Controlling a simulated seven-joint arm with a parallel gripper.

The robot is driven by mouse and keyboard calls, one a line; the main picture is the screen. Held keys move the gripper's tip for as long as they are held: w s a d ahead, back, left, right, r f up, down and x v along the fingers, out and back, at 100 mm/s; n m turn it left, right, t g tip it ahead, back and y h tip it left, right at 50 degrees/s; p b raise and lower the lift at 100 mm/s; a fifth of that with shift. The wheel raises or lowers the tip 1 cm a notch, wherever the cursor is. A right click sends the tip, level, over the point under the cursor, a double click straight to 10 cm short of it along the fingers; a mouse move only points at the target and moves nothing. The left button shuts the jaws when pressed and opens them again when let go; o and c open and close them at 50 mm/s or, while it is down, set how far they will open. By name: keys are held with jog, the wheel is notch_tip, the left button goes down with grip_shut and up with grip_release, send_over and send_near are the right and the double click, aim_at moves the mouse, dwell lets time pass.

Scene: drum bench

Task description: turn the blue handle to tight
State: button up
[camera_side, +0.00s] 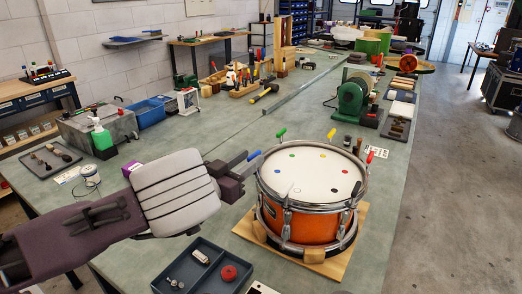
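An orange drum (300,222) with a white head and chrome rim stands on a wooden board on the bench. Coloured dots mark its head. The blue handle (254,155) sticks up at the left of the rim, tilted. My gripper (244,163) comes in from the left, its fingers pointing right at the blue handle. The fingertips are beside or touching the handle; I cannot tell which. The fingers are small and overlap here, so whether they are open or shut on it is unclear. Any tight mark is not discernible.
A green handle (281,133), yellow handle (331,134) and red handle (370,157) stand around the rim. A dark tray (215,281) with small parts lies in front left of the drum. A green machine (353,101) stands behind. The bench left behind the drum is mostly clear.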

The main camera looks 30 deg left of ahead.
aim_at(260, 150)
jog(key=w, duration=0.5)
jog(key=shift+w+d, duration=0.25)
jog(key=shift+w, duration=0.15)
grip_shut()
